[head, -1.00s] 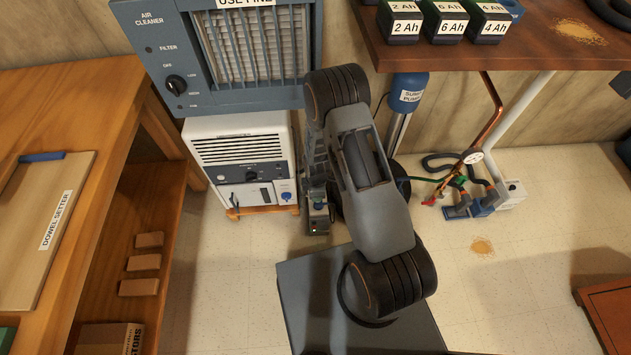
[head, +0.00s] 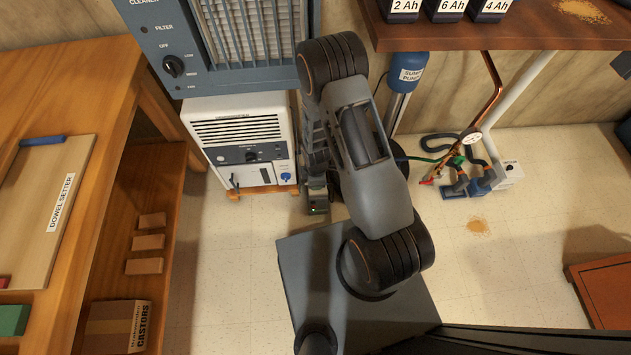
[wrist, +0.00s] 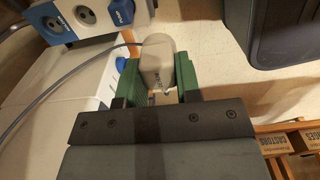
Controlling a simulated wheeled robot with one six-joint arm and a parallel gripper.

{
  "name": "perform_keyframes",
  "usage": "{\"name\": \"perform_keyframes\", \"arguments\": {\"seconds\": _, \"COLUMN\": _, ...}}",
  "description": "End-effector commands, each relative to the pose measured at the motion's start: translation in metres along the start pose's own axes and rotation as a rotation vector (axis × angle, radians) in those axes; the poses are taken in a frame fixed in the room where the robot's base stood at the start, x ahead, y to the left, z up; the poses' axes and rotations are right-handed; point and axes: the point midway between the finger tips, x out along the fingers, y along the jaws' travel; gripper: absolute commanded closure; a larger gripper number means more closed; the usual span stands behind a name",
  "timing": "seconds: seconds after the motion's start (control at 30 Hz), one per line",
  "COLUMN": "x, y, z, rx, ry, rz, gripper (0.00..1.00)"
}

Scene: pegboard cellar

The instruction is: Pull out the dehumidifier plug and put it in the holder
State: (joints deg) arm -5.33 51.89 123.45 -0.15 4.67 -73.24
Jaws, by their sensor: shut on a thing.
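My gripper (wrist: 158,72) has green fingers and is shut on a rounded beige-grey plug (wrist: 158,57) with a grey cable trailing to the left. The plug is clear of the sockets on the blue-grey socket panel (wrist: 70,32) in the wrist view. The white dehumidifier (head: 236,130) stands on the floor left of my arm in the head view. A blue fitting (head: 286,177) is on its lower right front; I cannot tell whether this is the holder. My gripper is largely hidden behind my arm in the head view.
The air cleaner (head: 225,55) is above the dehumidifier. A wooden workbench (head: 70,100) with shelves is at left, with a castors box (head: 112,325) low down. The sump pump (head: 406,72) and pipes are at right. Floor (head: 225,270) left of my base is clear.

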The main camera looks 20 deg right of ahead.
Motion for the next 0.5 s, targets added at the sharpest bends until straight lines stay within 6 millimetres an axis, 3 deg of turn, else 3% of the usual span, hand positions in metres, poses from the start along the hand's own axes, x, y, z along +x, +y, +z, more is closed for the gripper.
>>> {"name": "perform_keyframes", "arguments": {"seconds": 0.5, "x": 0.012, "y": 0.038, "z": 0.002, "rx": 0.001, "ry": 0.001, "rz": 0.002, "gripper": 0.97}}
